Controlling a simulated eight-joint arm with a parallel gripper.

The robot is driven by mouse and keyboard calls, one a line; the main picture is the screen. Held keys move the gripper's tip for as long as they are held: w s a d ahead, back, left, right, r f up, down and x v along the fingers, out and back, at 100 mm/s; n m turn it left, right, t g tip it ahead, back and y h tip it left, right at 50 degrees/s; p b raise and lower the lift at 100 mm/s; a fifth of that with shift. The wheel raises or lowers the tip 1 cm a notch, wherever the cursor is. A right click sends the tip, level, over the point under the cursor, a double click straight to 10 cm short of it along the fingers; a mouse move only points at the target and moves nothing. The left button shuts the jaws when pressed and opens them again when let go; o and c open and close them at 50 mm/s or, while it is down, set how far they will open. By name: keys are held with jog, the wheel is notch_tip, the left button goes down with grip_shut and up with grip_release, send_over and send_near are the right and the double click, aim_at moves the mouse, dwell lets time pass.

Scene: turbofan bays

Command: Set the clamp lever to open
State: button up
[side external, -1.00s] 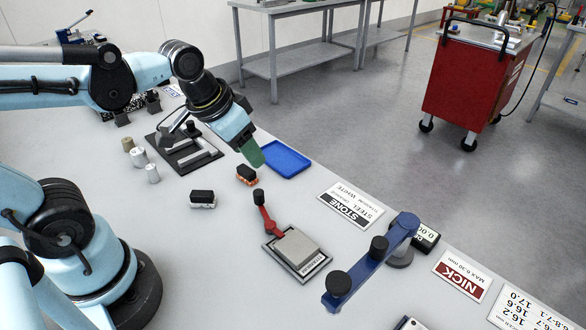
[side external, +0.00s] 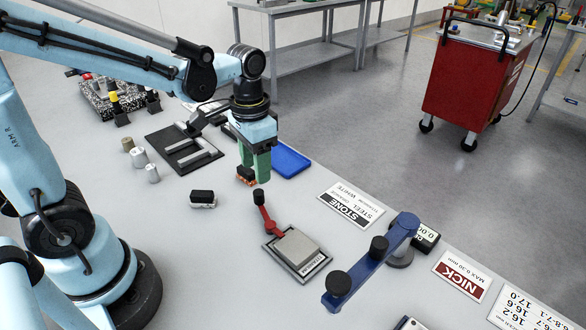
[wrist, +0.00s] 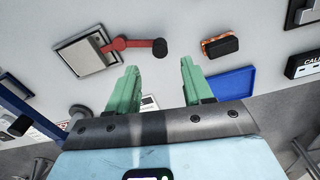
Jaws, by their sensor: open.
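The clamp lever (side external: 267,214) is a red arm with a black knob, standing at the back left corner of a small plate fixture (side external: 297,250) with a grey square block on it. In the wrist view the red lever (wrist: 130,44) lies just beyond my fingertips, its black knob (wrist: 159,48) roughly between them in the picture. My gripper (side external: 255,178) has green fingers pointing down, above and behind the lever's knob in the side view. In the wrist view the fingers (wrist: 158,80) are spread apart with nothing between them. The lever is not touched.
An orange block with a black top (wrist: 220,46) sits near the fingers, partly hidden in the side view. A blue tray (side external: 290,163) lies behind. A blue bar with black knobs (side external: 372,262) stands right of the fixture.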

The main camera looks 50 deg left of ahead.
aim_at(258, 192)
jog(key=shift+f, duration=3.7)
grip_shut()
